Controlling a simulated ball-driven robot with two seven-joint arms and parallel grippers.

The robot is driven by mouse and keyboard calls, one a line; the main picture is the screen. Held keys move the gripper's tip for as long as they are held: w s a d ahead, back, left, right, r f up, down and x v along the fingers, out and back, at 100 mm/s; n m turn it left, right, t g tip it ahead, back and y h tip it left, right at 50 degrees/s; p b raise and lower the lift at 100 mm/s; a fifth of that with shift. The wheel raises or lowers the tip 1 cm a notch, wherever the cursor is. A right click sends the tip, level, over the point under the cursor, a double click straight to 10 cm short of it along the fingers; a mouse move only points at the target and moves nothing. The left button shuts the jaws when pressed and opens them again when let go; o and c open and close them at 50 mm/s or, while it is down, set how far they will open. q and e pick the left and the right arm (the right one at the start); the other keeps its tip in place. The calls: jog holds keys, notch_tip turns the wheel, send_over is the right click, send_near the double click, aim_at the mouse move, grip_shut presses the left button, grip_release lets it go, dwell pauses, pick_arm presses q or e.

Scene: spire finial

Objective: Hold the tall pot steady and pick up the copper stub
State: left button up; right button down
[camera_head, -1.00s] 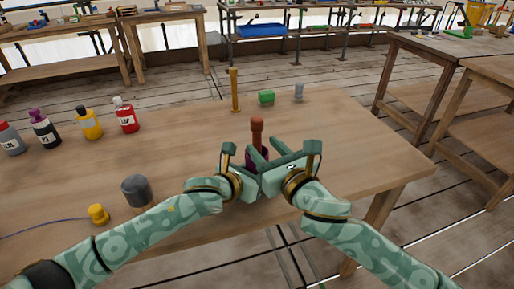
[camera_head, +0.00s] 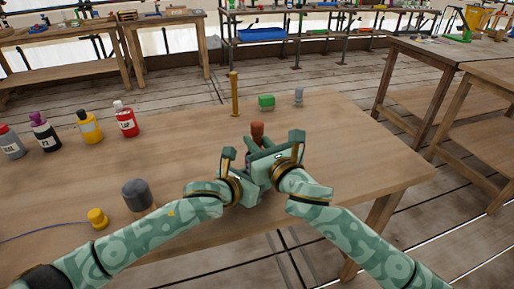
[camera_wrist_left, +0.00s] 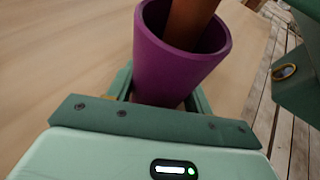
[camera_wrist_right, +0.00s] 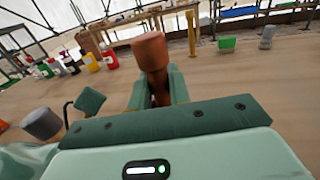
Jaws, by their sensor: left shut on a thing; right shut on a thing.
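The tall pot is a purple, open-topped cup (camera_wrist_left: 180,60) in the left wrist view, standing on the table. My left gripper (camera_head: 248,172) is shut on it, its fingers on either side of the wall; the pot is mostly hidden in the head view. The copper stub (camera_wrist_right: 151,55) is a red-brown rod with a wider head. Its lower part is inside the pot's mouth in the left wrist view (camera_wrist_left: 190,20). My right gripper (camera_wrist_right: 156,90) is shut on the stub below its head; it also shows in the head view (camera_head: 262,146). The stub's lower end is hidden.
Several bottles (camera_head: 88,126) stand at the table's left. A grey cylinder (camera_head: 136,194) and a yellow knob (camera_head: 97,218) with a blue cord are at the front left. A gold post (camera_head: 235,95), green block (camera_head: 266,102) and small grey piece (camera_head: 299,97) stand at the back edge.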

notch_tip(320, 180, up, 10)
jog(key=shift+r, duration=0.1)
pick_arm(q)
jog(key=o, duration=1.1)
